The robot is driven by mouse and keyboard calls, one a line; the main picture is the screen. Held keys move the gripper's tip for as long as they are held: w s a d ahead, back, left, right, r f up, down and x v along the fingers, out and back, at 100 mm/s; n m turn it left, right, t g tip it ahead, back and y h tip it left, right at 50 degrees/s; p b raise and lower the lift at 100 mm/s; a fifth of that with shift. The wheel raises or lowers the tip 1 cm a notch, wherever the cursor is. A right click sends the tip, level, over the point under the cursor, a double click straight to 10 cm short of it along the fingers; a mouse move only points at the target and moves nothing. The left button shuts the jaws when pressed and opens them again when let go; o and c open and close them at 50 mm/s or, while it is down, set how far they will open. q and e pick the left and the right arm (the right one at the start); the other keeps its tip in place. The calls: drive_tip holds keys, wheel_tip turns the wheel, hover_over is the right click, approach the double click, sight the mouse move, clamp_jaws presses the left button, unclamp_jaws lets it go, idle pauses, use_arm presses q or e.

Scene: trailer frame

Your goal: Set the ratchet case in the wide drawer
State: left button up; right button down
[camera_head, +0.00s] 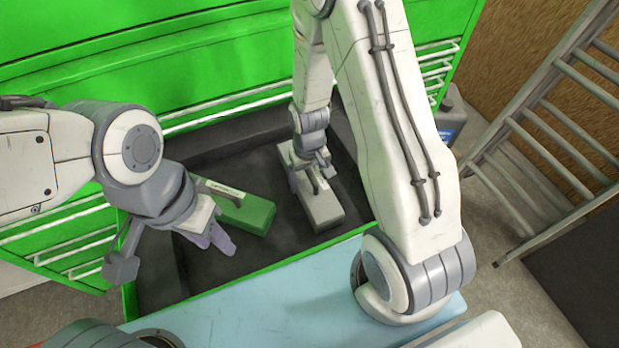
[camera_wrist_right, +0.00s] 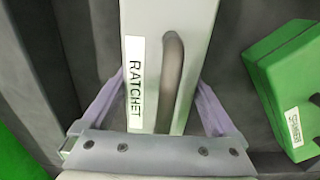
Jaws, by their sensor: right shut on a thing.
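The ratchet case (camera_head: 319,205) is a light grey box with a dark handle, inside the open wide drawer (camera_head: 205,272). Its RATCHET label (camera_wrist_right: 136,83) shows in the right wrist view. My right gripper (camera_head: 312,172) is shut on the case, with one lilac finger at each long side and the handle between them. I cannot tell whether the case rests on the drawer floor. My left gripper (camera_head: 211,240) hangs over the left part of the drawer, beside the green case; whether its fingers are apart is unclear.
A green case (camera_head: 252,214) lies in the drawer left of the ratchet case; its label (camera_wrist_right: 294,128) seems to read SPANNER. The green cabinet (camera_head: 230,60) rises behind. A light blue surface (camera_head: 265,310) lies in front. A ladder (camera_head: 555,130) leans at the right.

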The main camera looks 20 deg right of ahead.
unclamp_jaws()
drive_tip(key=shift+f, duration=0.1)
wheel_tip(320, 180, up, 12)
drive_tip(key=shift+r, duration=0.1)
drive_tip(key=s+a+r+n, duration=0.2)
drive_tip(key=s+a+r, duration=0.1)
drive_tip(key=s, duration=0.3)
drive_tip(key=s+a+r+n, duration=0.2)
drive_tip(key=s+a+r, duration=0.1)
drive_tip(key=s+a, duration=0.2)
drive_tip(key=s+a+r+n+y, duration=0.1)
drive_tip(key=s+a+r+n, duration=0.2)
drive_tip(key=s, duration=0.4)
drive_tip(key=shift+s+a+r, duration=0.15)
drive_tip(key=shift+a+r, duration=0.35)
drive_tip(key=shift+a, duration=0.45)
